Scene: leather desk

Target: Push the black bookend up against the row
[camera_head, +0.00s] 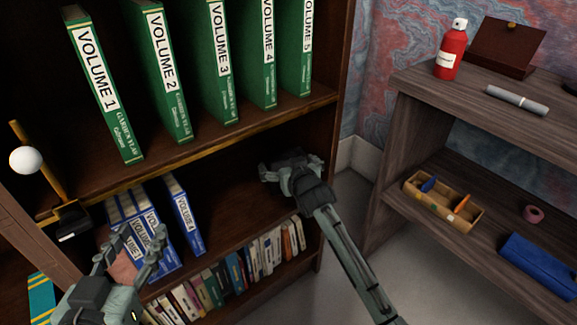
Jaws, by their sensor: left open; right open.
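A row of blue volumes (147,222) stands on the middle shelf at the left, with Volume 4 (185,215) a small gap to its right. A small black piece with a pale edge (70,220) sits left of the row; I cannot tell whether it is the black bookend. No other bookend shows clearly in the dark shelf. My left gripper (135,245) is open in front of the row and hides part of it; contact cannot be told. My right gripper (290,165) is open by the right part of the middle shelf, well right of Volume 4.
Green volumes (222,70) stand spaced on the shelf above. Many small books (225,275) fill the shelf below. A brass rod with a white ball (25,160) stands at the left. A wooden side shelf (470,120) with a red bottle (451,52) is at the right.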

